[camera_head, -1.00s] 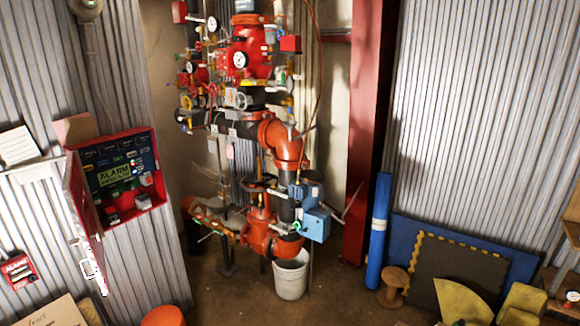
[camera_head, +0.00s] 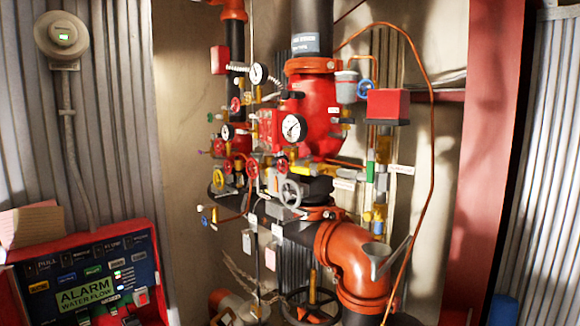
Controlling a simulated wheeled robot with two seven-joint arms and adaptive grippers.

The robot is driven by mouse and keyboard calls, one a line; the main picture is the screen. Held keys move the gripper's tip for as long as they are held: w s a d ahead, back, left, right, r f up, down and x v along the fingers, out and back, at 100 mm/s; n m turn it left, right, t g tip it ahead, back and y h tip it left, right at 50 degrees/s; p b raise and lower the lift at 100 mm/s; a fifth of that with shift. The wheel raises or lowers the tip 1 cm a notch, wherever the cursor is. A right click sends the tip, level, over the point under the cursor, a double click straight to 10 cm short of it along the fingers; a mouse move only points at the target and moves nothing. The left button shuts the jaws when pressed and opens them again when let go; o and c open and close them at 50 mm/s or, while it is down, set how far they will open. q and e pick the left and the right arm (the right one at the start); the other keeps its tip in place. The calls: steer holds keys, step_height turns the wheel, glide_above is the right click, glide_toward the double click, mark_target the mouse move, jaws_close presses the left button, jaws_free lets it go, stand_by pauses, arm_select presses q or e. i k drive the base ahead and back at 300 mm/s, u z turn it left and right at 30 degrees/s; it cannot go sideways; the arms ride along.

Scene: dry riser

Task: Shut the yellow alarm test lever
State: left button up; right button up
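The red riser valve (camera_head: 322,112) stands in the middle with gauges and small trim valves around it. A yellow lever-like handle (camera_head: 299,169) shows just below the large gauge (camera_head: 294,128). A yellow round handle (camera_head: 222,183) is on the trim at the left, and a yellowish fitting (camera_head: 378,214) is on the thin pipe at the right. I cannot tell for sure which is the alarm test lever, or whether it is open or shut. Neither of my grippers is in view.
A red alarm panel (camera_head: 92,280) marked "ALARM WATER FLOW" is at the lower left. An orange elbow pipe (camera_head: 357,262) and a dark handwheel (camera_head: 312,306) are below the valve. A red box (camera_head: 388,105) and a copper tube (camera_head: 433,140) stick out at the right.

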mark_target(296, 169)
steer(key=z, duration=0.05)
steer(key=k, duration=0.55)
steer(key=u, duration=0.55)
steer(key=i, duration=1.3)
steer(key=u, duration=0.25)
